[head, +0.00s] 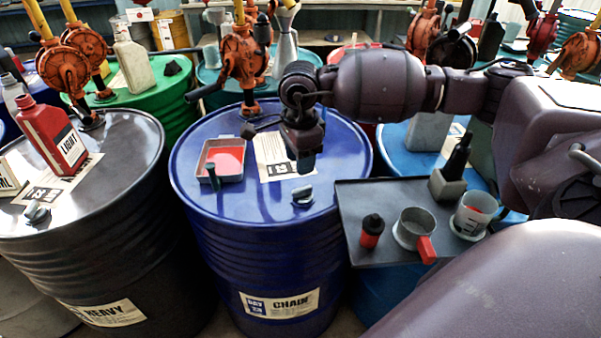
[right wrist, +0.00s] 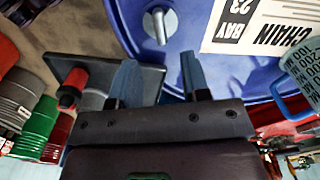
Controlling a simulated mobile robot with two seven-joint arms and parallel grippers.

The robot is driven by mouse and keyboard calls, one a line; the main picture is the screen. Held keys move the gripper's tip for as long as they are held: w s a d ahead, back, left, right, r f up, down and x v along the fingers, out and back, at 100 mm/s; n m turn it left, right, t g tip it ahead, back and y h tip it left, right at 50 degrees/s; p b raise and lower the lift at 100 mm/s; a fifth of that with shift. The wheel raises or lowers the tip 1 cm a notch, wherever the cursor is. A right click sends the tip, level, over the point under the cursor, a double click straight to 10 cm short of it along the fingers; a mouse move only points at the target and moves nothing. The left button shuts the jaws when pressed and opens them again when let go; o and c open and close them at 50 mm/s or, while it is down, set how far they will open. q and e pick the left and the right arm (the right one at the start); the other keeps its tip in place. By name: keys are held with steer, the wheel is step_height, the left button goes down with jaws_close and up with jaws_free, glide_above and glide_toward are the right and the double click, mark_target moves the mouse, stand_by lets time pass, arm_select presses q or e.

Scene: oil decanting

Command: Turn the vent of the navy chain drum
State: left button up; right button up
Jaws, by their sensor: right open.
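The navy chain drum (head: 262,258) stands upright in the middle of the head view, with a "CHAIN" label on its front. Its vent (head: 302,196), a small grey knob with a handle, sits on the lid near the front right. The vent also shows at the top of the right wrist view (right wrist: 158,26). My right gripper (head: 307,166) is over the lid, behind the vent in the head view, and apart from it. In the right wrist view its two blue-grey fingers (right wrist: 158,74) are spread with nothing between them. My left gripper is not in view.
A tray of red liquid (head: 222,160) and an orange pump (head: 243,60) are on the navy lid. A dark drum (head: 80,200) stands left with a red bottle (head: 52,136). A side shelf (head: 375,245) at right holds cups and a small red bottle.

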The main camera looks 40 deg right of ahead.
steer(key=shift+r, duration=1.3)
